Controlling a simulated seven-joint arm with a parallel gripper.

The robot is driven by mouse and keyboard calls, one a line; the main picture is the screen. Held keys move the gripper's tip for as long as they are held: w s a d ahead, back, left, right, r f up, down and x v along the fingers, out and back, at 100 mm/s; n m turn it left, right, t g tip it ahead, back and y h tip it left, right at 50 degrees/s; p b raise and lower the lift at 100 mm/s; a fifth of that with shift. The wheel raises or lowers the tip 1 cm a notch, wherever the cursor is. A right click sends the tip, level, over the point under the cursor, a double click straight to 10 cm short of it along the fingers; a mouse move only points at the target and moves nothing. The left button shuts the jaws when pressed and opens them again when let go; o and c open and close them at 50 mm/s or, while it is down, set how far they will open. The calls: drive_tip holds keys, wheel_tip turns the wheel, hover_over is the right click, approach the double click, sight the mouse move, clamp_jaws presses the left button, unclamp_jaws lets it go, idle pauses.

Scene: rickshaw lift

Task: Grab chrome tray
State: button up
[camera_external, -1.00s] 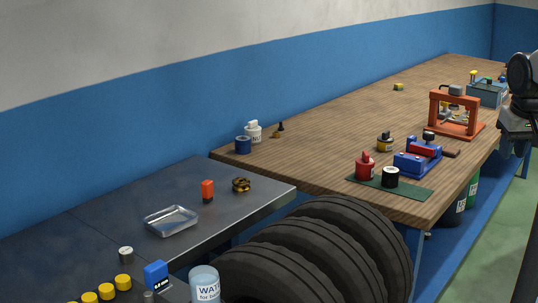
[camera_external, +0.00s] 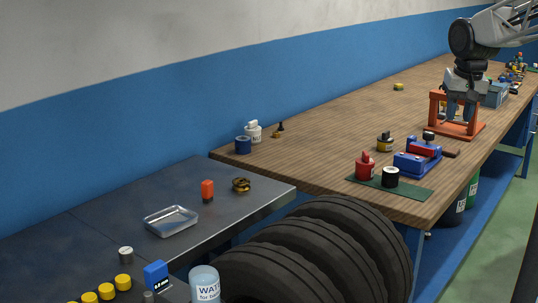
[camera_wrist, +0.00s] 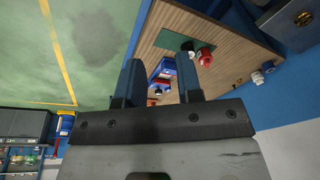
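The chrome tray (camera_external: 171,221) is a shallow, shiny rectangular tray. It lies flat and looks empty on the dark metal bench (camera_external: 105,222) at the left of the external view. My gripper (camera_external: 459,112) is far from it, at the right, over the wooden bench and by the orange press frame. In the wrist view, my gripper (camera_wrist: 160,62) shows its two fingers apart with nothing held between them.
The orange press frame (camera_external: 437,112), blue vise (camera_external: 418,158) and red bottle (camera_external: 365,166) stand on the wooden bench (camera_external: 330,135). Tires (camera_external: 330,240) stand in front.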

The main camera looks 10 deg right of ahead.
drive_tip(key=w+a+f+m, duration=0.1)
drive_tip(key=w+a, duration=0.6)
drive_tip(key=a, duration=0.4)
drive_tip(key=w+a+f+m+g, duration=0.1)
drive_tip(key=w+a+f+m, duration=0.1)
drive_tip(key=w+a, duration=0.7)
drive_tip(key=w+a+f+m, duration=0.1)
drive_tip(key=w+a, duration=0.4)
drive_tip(key=a, duration=0.8)
drive_tip(key=a+f+m, duration=0.1)
drive_tip(key=a+f, duration=0.5)
drive_tip(key=a, duration=0.6)
drive_tip(key=s+a+f+m, duration=0.1)
drive_tip(key=a+f, duration=0.5)
drive_tip(key=a, duration=0.6)
drive_tip(key=a+f+m+g, duration=0.1)
drive_tip(key=a+f, duration=0.5)
drive_tip(key=a, duration=0.6)
drive_tip(key=shift+s+a+m, duration=0.3)
drive_tip(key=shift+s+a, duration=0.05)
drive_tip(key=shift+a, duration=0.05)
drive_tip(key=shift+s+a+f, duration=0.1)
drive_tip(key=shift+a+f, duration=0.05)
drive_tip(key=shift+a, duration=0.05)
drive_tip(key=shift+f, duration=1.3)
